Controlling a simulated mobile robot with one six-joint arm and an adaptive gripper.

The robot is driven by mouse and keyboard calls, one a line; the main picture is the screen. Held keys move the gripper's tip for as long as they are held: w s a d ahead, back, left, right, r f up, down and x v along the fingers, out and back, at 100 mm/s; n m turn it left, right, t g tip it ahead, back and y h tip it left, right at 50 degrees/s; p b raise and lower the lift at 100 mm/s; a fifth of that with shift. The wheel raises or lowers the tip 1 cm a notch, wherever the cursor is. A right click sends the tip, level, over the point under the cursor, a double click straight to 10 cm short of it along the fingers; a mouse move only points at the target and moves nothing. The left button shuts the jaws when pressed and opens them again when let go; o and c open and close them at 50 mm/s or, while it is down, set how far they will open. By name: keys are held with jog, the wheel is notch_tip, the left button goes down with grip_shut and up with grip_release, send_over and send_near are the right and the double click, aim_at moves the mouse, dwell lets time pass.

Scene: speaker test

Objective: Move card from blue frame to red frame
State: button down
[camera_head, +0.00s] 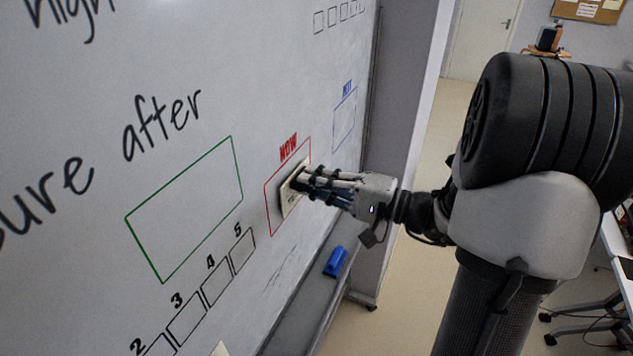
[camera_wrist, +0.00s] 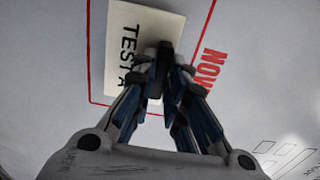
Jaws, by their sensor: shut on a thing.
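The card is a cream rectangle with dark lettering that starts "TEST A" in the wrist view (camera_wrist: 119,35). In the head view the card (camera_head: 291,202) lies inside the red frame (camera_head: 268,209), under the red word NOW, at or against the whiteboard. My gripper (camera_head: 297,180) is shut on the card, and its fingers hide part of it. In the wrist view the gripper (camera_wrist: 163,75) covers the card's lower right part, and the red frame (camera_wrist: 90,60) runs around the card. The blue frame (camera_head: 345,118), to the right of the red one, looks empty.
The whiteboard (camera_head: 60,260) also bears a green frame (camera_head: 190,190) and a row of small numbered boxes (camera_head: 187,320). A blue eraser (camera_head: 335,261) sits on the ledge below. A grey wall edge stands right of the board, with open floor (camera_head: 405,300) beyond.

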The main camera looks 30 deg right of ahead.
jog(key=shift+w+a, duration=0.3)
jog(key=shift+w, duration=0.05)
dwell(0.5)
jog(key=c, duration=1.5)
grip_release()
jog(key=shift+c, duration=0.2)
jog(key=o, duration=0.4)
jog(key=shift+s+d, duration=0.1)
jog(key=b+v, duration=0.2)
jog(key=v, duration=0.4)
jog(key=shift+s+d, duration=0.25)
jog(key=shift+s, duration=0.1)
